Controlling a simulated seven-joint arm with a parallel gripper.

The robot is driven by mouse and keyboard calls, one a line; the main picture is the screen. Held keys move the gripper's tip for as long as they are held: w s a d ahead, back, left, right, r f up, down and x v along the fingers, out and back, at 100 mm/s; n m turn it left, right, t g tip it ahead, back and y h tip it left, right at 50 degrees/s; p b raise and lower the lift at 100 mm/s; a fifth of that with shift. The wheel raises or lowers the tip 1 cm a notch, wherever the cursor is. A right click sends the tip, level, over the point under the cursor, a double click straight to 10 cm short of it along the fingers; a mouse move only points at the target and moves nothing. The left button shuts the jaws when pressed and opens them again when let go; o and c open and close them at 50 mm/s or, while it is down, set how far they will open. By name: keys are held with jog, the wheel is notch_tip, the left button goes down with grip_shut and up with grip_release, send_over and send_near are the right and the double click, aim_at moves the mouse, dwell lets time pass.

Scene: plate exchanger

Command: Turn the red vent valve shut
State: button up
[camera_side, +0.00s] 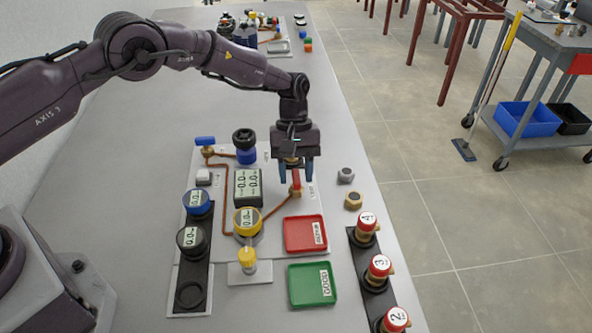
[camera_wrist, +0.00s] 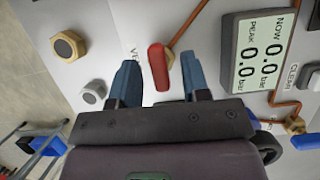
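The red vent valve (camera_side: 296,178) has a red lever handle on a brass body at the right side of the grey panel, at the end of a copper line. In the wrist view its red handle (camera_wrist: 158,67) lies between my two blue fingers, lengthwise along them. My gripper (camera_side: 296,176) points down over the valve. In the wrist view the gripper (camera_wrist: 160,75) is open, with a visible gap on each side of the handle. I cannot tell how far the fingertips reach down beside it.
A display (camera_side: 247,187) reading 0.0 stands left of the valve. A red tray (camera_side: 305,234) and a green tray (camera_side: 312,285) lie nearer the front. Two hex fittings, one grey (camera_side: 345,175) and one brass (camera_side: 353,200), sit to the right. Numbered red-capped parts (camera_side: 378,266) stand in a black rack.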

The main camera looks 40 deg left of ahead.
jog(key=v, duration=1.3)
jog(key=shift+f, duration=0.1)
jog(key=s+a+r+m+t+y, duration=0.1)
jog(key=s+a+r+m+t, duration=0.2)
jog(key=s+r, duration=0.3)
jog(key=s+a+r+m+t+y, duration=0.1)
jog(key=s+a+r+m+t, duration=0.2)
jog(key=s, duration=1.3)
jog(key=s+a+r+m+t+y, duration=0.1)
jog(key=s+a+r+m+t, duration=0.1)
jog(key=s+r, duration=0.8)
jog(key=shift+s+a+m+t, duration=0.4)
jog(key=shift+s+a, duration=0.45)
jog(key=shift+a, duration=0.05)
